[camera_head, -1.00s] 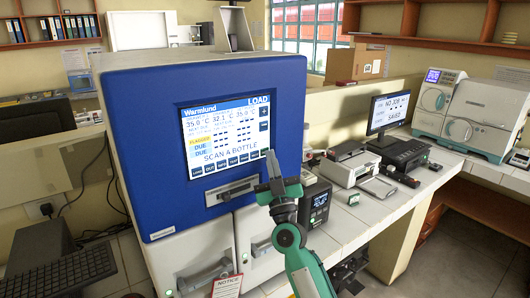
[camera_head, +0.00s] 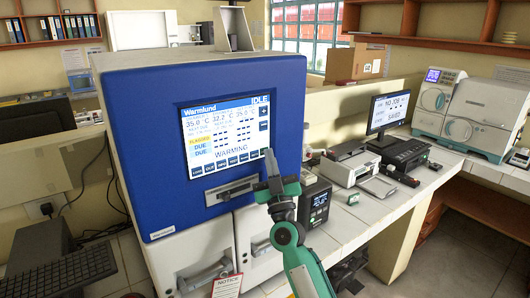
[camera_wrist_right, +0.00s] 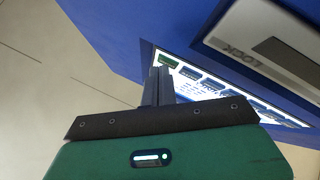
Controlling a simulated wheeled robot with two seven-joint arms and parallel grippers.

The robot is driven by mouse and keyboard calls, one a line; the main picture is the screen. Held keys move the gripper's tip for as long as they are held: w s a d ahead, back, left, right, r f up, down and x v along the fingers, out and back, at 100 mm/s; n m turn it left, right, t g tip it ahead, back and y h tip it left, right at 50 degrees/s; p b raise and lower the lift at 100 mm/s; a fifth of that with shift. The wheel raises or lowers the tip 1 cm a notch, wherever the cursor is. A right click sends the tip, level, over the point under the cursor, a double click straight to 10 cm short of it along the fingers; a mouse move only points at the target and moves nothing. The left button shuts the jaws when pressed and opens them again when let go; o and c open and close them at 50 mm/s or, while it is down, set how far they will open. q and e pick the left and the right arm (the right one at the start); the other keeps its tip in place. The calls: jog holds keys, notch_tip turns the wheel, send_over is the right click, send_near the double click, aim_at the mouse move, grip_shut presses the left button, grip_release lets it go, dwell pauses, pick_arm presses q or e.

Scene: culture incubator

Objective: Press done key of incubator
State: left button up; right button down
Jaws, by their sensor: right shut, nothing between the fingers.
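The blue incubator (camera_head: 130,110) stands at centre left. Its screen (camera_head: 225,130) reads "IDLE" and "WARMING", with a row of keys along the bottom edge. My right gripper (camera_head: 269,155) is shut and empty, fingers pointing up at the lower right corner of the screen. My left gripper is not in view.
A slot handle (camera_head: 231,189) sits below the screen, and white door handles are lower down. A small black device (camera_head: 315,203) stands close to the right of my gripper. Further right are a printer (camera_head: 350,165), a monitor (camera_head: 388,112) and a keyboard (camera_head: 72,268) lies at left.

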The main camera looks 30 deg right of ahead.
jog(key=shift+s+p, duration=0.4)
jog(key=shift+s, duration=0.35)
jog(key=shift+s, duration=0.1)
jog(key=s, duration=0.1)
jog(key=s+p, duration=0.1)
jog(key=s, duration=0.2)
jog(key=shift+s+d, duration=0.25)
jog(key=shift+s, duration=0.15)
dwell(0.5)
